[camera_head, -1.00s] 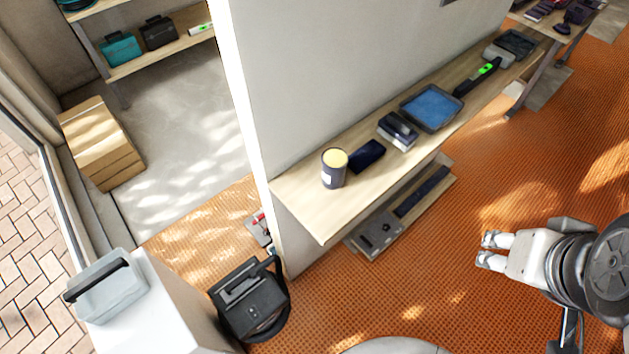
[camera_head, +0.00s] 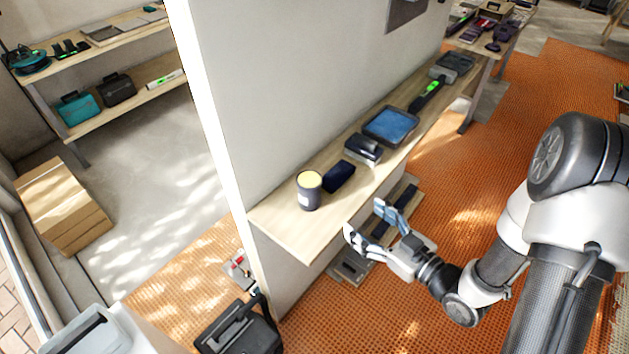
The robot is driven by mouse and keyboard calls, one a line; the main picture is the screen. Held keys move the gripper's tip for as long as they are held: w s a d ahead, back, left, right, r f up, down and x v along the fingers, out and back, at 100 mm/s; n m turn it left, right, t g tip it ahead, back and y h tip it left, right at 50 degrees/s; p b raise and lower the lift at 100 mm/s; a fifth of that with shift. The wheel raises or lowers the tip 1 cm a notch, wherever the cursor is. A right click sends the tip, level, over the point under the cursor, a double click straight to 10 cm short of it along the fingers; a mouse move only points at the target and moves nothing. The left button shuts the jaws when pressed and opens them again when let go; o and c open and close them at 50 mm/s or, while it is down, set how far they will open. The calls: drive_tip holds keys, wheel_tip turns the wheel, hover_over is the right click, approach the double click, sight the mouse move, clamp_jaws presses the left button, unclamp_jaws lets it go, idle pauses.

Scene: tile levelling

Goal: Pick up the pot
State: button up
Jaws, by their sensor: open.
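The pot (camera_head: 309,191) is a dark cylinder with a pale label and a yellowish top. It stands upright near the left end of the wooden wall shelf (camera_head: 284,230). My gripper (camera_head: 364,219) is open and empty, in front of the shelf edge, to the right of the pot and a little lower in the picture. Its fingers point toward the shelf and are apart from the pot. Nothing hides the pot.
A dark blue box (camera_head: 339,175) stands close to the pot's right. Beyond it are a stacked dark block (camera_head: 363,149) and a blue tray (camera_head: 391,125). The wall (camera_head: 290,90) rises behind the shelf. A black case (camera_head: 238,330) sits on the floor below left.

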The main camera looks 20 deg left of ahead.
sight(317, 191)
drive_tip(key=shift+y, duration=0.9)
drive_tip(key=x, duration=0.4)
drive_tip(key=s+b+x, duration=0.1)
drive_tip(key=x, duration=0.2)
drive_tip(key=a+x, duration=0.1)
drive_tip(key=x, duration=0.3)
drive_tip(key=shift+s+a+r+b, duration=0.15)
drive_tip(key=shift+a+r+b, duration=0.1)
drive_tip(key=shift+a+b, duration=0.1)
drive_tip(key=x, duration=0.2)
drive_tip(key=b+x, duration=0.1)
drive_tip(key=x, duration=0.1)
drive_tip(key=shift+s+a, duration=0.2)
drive_tip(key=shift+s, duration=0.1)
drive_tip(key=shift+w+a+r, duration=0.1)
drive_tip(key=shift+w+a, duration=0.25)
drive_tip(key=shift+a, duration=0.1)
drive_tip(key=shift+c, duration=0.3)
drive_tip(key=c, duration=1.1)
drive_tip(key=shift+c, duration=0.2)
